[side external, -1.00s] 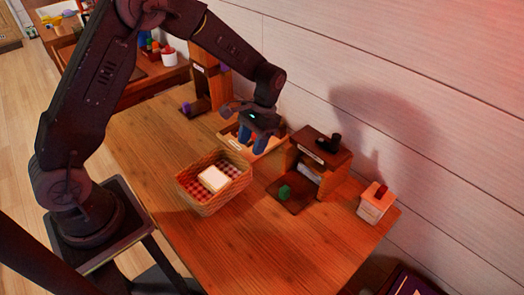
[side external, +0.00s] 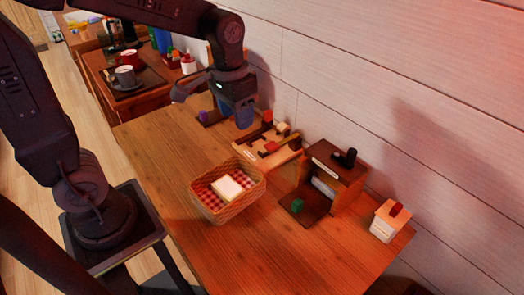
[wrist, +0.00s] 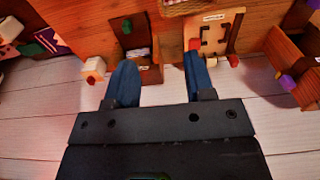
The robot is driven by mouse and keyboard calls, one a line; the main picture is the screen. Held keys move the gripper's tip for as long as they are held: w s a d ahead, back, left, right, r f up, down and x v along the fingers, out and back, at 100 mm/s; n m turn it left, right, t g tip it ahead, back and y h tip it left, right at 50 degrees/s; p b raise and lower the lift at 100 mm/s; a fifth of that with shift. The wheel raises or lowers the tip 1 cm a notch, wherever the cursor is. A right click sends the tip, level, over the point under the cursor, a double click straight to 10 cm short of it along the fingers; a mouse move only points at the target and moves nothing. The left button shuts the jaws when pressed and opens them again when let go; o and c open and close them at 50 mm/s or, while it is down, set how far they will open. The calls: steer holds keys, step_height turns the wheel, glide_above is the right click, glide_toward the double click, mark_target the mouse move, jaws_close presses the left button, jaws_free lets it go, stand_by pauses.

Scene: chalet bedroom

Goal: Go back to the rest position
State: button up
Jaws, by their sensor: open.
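My gripper (side external: 238,114) is open and empty, raised above the back part of the wooden table (side external: 262,252). Its two blue fingers point down in the side view. In the wrist view the fingers of my gripper (wrist: 157,76) stand apart with nothing between them. The fingers are clear of the things on the table.
A wicker basket (side external: 215,213) with a checked cloth holds a pale block (side external: 227,188). A wall (side external: 400,60) runs close behind.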

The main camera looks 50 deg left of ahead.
steer(key=s+r+t, duration=0.4)
steer(key=s, duration=0.7)
steer(key=shift+r+t, duration=0.15)
steer(key=shift+t, duration=0.25)
